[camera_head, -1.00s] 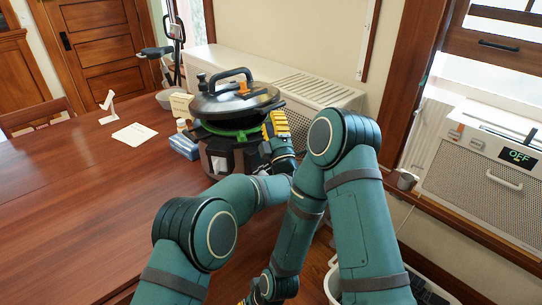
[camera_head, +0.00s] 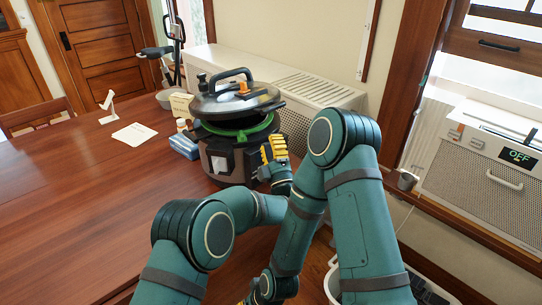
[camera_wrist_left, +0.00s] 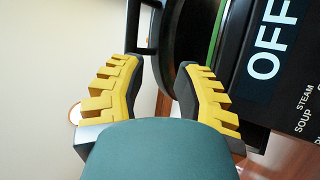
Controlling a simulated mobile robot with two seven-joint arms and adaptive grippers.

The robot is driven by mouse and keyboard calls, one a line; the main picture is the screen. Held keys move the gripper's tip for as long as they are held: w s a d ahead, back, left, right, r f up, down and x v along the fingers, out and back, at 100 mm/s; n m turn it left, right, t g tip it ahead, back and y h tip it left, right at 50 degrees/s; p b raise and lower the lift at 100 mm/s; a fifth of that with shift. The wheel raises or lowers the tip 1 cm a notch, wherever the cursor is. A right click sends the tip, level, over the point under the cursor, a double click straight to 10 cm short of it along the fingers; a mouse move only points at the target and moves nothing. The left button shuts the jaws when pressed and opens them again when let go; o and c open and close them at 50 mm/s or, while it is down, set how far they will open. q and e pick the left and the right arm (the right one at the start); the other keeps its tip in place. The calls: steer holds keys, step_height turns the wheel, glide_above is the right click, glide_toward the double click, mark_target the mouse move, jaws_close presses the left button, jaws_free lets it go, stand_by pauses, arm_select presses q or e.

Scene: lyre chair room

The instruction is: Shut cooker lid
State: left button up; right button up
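The cooker (camera_head: 224,160) stands on the wooden table, with a dark body and a green ring (camera_head: 240,133) at its rim. Its dark shiny lid (camera_head: 222,103), with a loop handle on top, sits raised above the ring, with a gap between. My left gripper (camera_head: 273,150) is at the right side of the cooker, below lid height. In the left wrist view its two yellow-backed fingers (camera_wrist_left: 157,78) are apart with nothing held between them. The cooker's "OFF" display (camera_wrist_left: 272,40) shows close behind the right finger. My right gripper (camera_head: 258,292) is low at the bottom edge, mostly hidden.
A blue box (camera_head: 184,146) and a small white jar (camera_head: 181,125) stand left of the cooker. A paper card (camera_head: 134,134) and a white stand (camera_head: 107,107) lie further left. A pale radiator cover (camera_head: 317,92) is behind. The table's left part is clear.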

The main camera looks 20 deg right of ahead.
arm_select(q)
steer(key=shift+s+a+f, duration=0.2)
steer(key=shift+s+f, duration=0.2)
steer(key=shift+f, duration=0.3)
steer(key=shift+s+a+f, duration=0.2)
steer(key=shift+s+f, duration=0.15)
steer(key=shift+f, duration=0.35)
